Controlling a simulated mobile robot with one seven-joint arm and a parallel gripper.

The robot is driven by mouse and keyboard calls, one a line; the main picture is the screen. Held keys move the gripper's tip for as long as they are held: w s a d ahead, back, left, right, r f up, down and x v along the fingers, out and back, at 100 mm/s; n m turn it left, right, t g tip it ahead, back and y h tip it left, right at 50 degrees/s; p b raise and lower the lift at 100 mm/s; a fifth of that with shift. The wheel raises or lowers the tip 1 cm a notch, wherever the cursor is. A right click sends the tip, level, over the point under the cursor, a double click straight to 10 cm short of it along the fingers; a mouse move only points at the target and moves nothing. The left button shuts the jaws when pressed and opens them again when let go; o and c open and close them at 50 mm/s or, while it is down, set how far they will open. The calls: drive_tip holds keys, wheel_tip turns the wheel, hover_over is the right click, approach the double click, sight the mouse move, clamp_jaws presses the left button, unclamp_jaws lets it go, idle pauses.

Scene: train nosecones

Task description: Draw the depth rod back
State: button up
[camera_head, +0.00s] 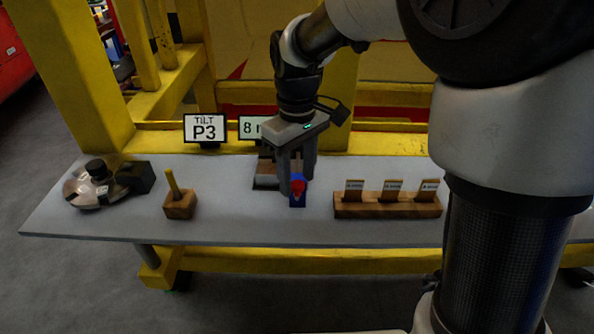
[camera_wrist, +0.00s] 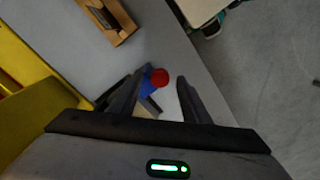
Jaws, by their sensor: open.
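My gripper (camera_head: 298,188) points down over the middle of the grey table, its two fingers apart. In the wrist view the red knob (camera_wrist: 159,77) and part of the blue piece (camera_wrist: 147,88) show between the fingers of the open gripper (camera_wrist: 158,90), nearer the left finger. A dark and brown block (camera_head: 266,178) stands behind, partly hidden by the gripper. I cannot make out which part is the depth rod, or whether a finger touches anything.
A wooden holder (camera_head: 388,210) with three labelled cards stands to the right. A wooden block with a yellow peg (camera_head: 180,206) and a round metal fixture (camera_head: 90,190) are to the left. Signs reading "P3" (camera_head: 205,128) and "8" (camera_head: 250,127) stand behind. The front edge (camera_head: 240,243) is near.

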drive_tip(key=shift+f, duration=0.35)
clamp_jaws()
drive_tip(key=shift+s, duration=1.3)
unclamp_jaws()
drive_tip(key=shift+s, duration=0.1)
